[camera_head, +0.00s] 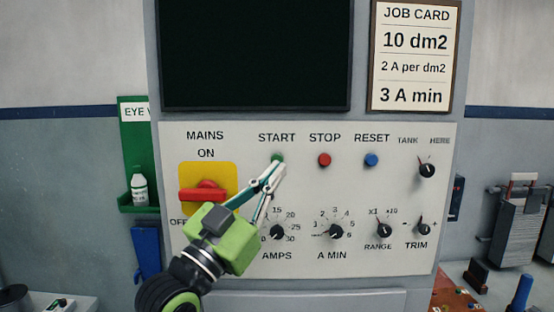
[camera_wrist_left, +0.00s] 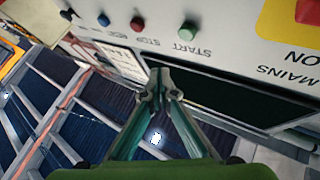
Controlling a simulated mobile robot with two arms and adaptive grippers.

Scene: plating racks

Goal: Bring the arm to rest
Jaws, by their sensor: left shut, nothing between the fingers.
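My left gripper (camera_head: 275,170) is shut and empty, in front of the control panel (camera_head: 300,190), its arm coming up from the bottom left. In the head view its tips overlap the lower part of the green START button (camera_head: 277,157). In the left wrist view the closed fingertips (camera_wrist_left: 160,88) show below the green START button (camera_wrist_left: 188,30), with a gap between them in the picture. Whether the tips touch the panel, I cannot tell. My right gripper is not in view.
The panel carries a red STOP button (camera_head: 324,160), a blue RESET button (camera_head: 371,160), a red mains handle (camera_head: 203,193) and several black knobs. Above are a dark screen (camera_head: 255,55) and a job card (camera_head: 415,55). A green eyewash shelf (camera_head: 138,207) hangs left.

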